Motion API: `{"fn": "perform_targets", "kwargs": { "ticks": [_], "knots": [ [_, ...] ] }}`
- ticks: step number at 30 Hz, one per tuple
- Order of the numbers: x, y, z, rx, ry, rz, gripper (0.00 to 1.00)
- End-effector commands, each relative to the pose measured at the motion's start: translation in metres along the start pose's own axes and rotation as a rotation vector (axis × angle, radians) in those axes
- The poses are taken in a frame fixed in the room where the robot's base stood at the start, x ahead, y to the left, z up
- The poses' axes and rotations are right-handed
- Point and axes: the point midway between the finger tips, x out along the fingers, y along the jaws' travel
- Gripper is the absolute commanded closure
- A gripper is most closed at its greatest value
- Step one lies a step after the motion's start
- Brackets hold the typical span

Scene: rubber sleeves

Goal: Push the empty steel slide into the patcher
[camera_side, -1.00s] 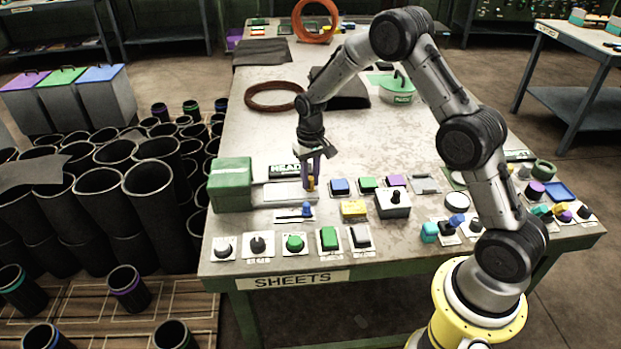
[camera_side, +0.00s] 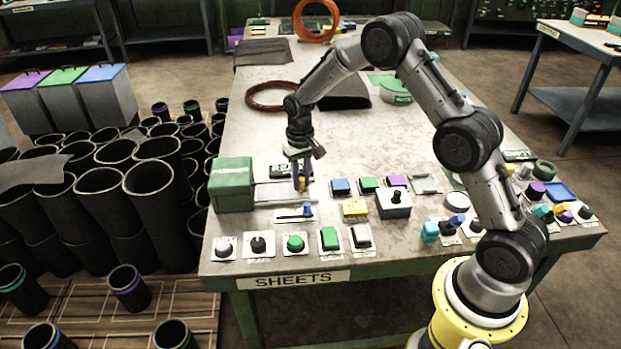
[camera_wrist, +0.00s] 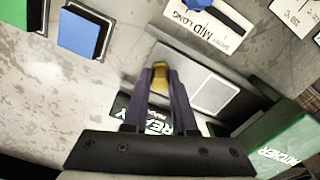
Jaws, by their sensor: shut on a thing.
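The patcher (camera_side: 231,186) is a green box at the left of the table in the side view. Its green side also shows at the lower right of the wrist view (camera_wrist: 283,140). The steel slide (camera_side: 272,194) is a flat grey tray beside the patcher. In the wrist view its bare plate (camera_wrist: 212,95) shows a pale rectangle with nothing lying on it. My gripper (camera_side: 300,184) points down at the slide's right end, its purple fingers shut on the yellow handle (camera_wrist: 160,79). The far end of the slide meets the patcher; how deep it sits is unclear.
A black READY sign (camera_wrist: 155,120) lies behind the slide. A small blue-knobbed switch (camera_side: 307,209) is in front of it. A blue button (camera_side: 340,186) and a green button (camera_side: 368,184) stand to the right. More knobs and buttons line the front edge.

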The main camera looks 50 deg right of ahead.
Motion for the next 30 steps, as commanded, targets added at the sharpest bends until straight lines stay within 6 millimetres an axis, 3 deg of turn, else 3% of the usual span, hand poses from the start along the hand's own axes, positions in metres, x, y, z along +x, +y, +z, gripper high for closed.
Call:
{"fn": "perform_targets", "kwargs": {
  "ticks": [3,9,23,24,28,30],
  "knots": [
    [-0.001,-0.028,-0.013,-0.006,0.007,-0.002,1.00],
    [-0.002,-0.061,-0.027,-0.003,0.009,-0.002,1.00],
    [-0.003,-0.075,-0.032,-0.003,0.014,-0.007,1.00],
    [-0.003,-0.076,-0.032,-0.003,0.015,-0.008,0.69],
    [-0.003,-0.075,-0.032,-0.003,0.012,-0.006,0.46],
    [-0.002,-0.074,-0.031,-0.002,0.010,-0.005,0.45]
  ]
}}
